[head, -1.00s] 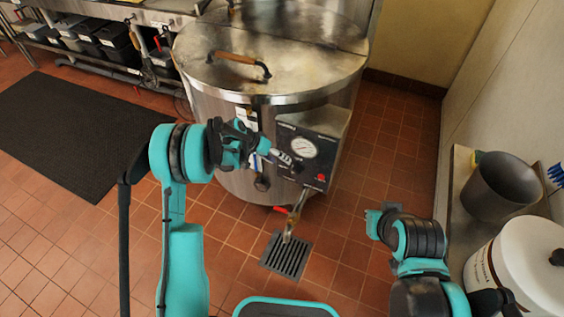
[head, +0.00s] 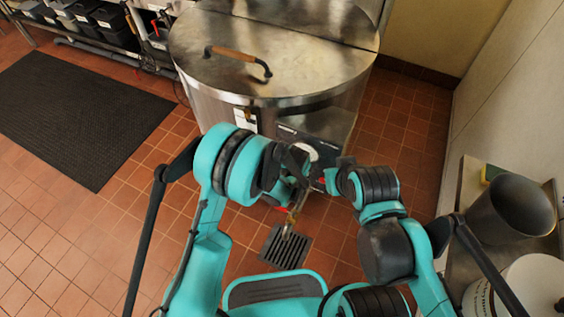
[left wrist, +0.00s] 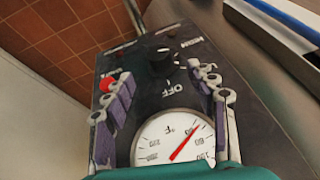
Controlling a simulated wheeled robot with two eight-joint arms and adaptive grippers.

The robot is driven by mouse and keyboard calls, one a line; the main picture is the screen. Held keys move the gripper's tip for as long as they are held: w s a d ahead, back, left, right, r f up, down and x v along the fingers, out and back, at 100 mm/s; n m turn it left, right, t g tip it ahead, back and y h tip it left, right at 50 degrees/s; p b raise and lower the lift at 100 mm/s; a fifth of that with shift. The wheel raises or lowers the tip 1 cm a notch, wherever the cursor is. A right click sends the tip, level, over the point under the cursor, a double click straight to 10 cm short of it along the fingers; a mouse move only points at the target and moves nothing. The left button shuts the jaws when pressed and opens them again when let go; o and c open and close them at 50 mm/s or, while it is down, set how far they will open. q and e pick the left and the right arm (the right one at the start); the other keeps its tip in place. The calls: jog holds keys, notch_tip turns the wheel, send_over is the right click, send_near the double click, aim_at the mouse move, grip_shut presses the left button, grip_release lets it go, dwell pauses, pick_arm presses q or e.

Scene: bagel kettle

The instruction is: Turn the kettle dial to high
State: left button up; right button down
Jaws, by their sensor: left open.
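The steel kettle (head: 290,80) stands ahead with its lid down. Its dark control panel (head: 330,130) is partly hidden behind my arms in the head view. In the left wrist view the black round dial (left wrist: 160,55) sits on the panel (left wrist: 140,75), above the OFF label and beside another label at its upper right. My left gripper (left wrist: 160,72) is open, its two fingers spread on either side below the dial, apparently not touching it. In the head view my left gripper (head: 294,170) is in front of the panel. My right gripper (head: 337,178) is close to its right; its jaws are unclear.
A round temperature gauge (left wrist: 175,140) and a red light (left wrist: 107,84) share the panel. A floor drain (head: 286,247) lies below the kettle's spout. A side counter at right holds a grey pot (head: 510,212) and a white bucket (head: 535,285). A black mat (head: 80,115) lies at left.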

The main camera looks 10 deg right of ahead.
pick_arm(q)
jog(key=b+x, duration=0.3)
jog(key=x, duration=0.4)
jog(key=shift+w+f, duration=0.15)
jog(key=shift+f, duration=0.15)
jog(key=c, duration=1.2)
